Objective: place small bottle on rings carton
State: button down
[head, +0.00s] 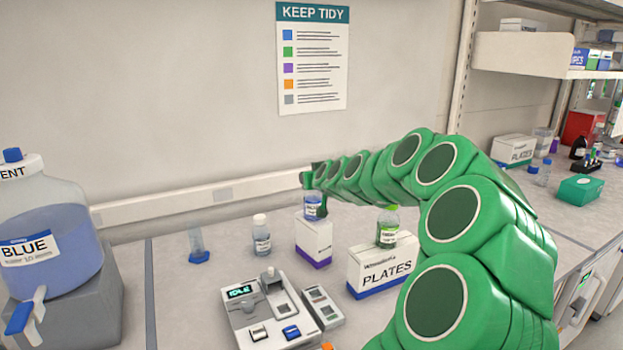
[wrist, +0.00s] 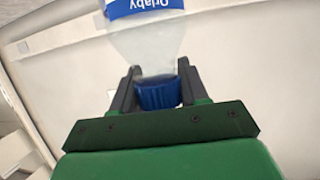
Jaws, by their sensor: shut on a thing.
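My gripper (head: 313,186) is shut on the blue cap of a small bottle (head: 312,207), a clear one with a blue-and-white label. In the wrist view the cap sits between the two dark fingers of my gripper (wrist: 157,88), and the bottle (wrist: 150,45) extends beyond them. In the head view the bottle is upright at the top of a small white carton with a purple base band (head: 314,240). Whether it touches the carton top I cannot tell. The carton's print is too small to read, so I cannot confirm that it is the rings carton.
A PLATES carton (head: 378,272) with a green-capped bottle (head: 387,227) on it stands to the right. A white-capped bottle (head: 261,234) and a small blue-based tube (head: 197,244) stand to the left. A white instrument (head: 268,312) is in front. My green arm covers the right side.

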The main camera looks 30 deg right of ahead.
jog(key=c, duration=0.6)
grip_release()
jog(key=shift+r, duration=0.1)
jog(key=shift+v, duration=6)
